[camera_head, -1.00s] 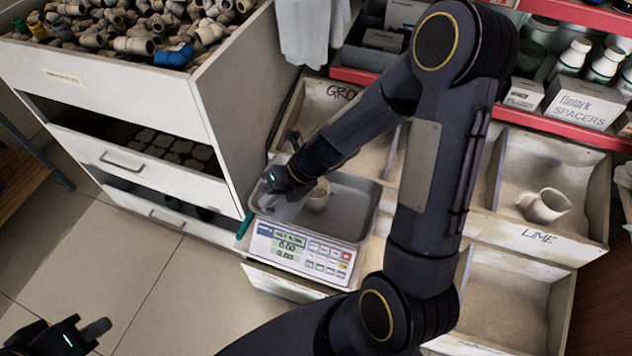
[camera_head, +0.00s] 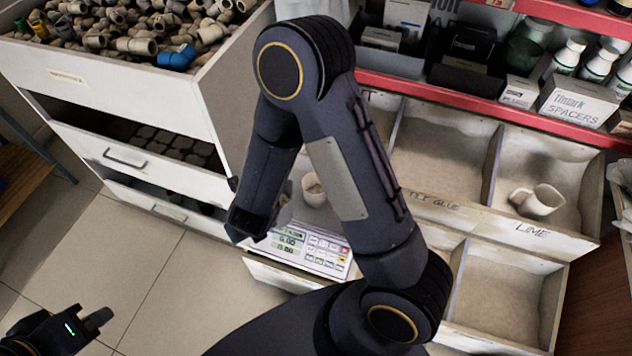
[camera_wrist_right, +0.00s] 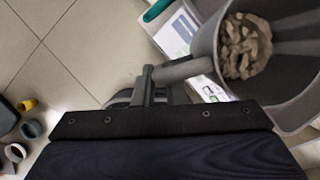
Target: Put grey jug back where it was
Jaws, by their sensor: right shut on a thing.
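In the right wrist view, a grey jug (camera_wrist_right: 290,80) holds brown chunks. Its handle (camera_wrist_right: 185,69) lies in the jaws of my right gripper (camera_wrist_right: 155,82), which is shut on it. In the head view, my right arm bends down to the left front of the digital scale (camera_head: 315,252); the jug and the right fingertips are mostly hidden there. The scale also shows beside the jug in the right wrist view (camera_wrist_right: 172,27).
Open sand-coloured bins (camera_head: 440,150) fill the right side; the one marked LIME holds a beige mug (camera_head: 540,200). A white drawer cabinet (camera_head: 120,90) with pipe fittings stands at the left. A red shelf (camera_head: 480,110) with boxes and bottles runs behind.

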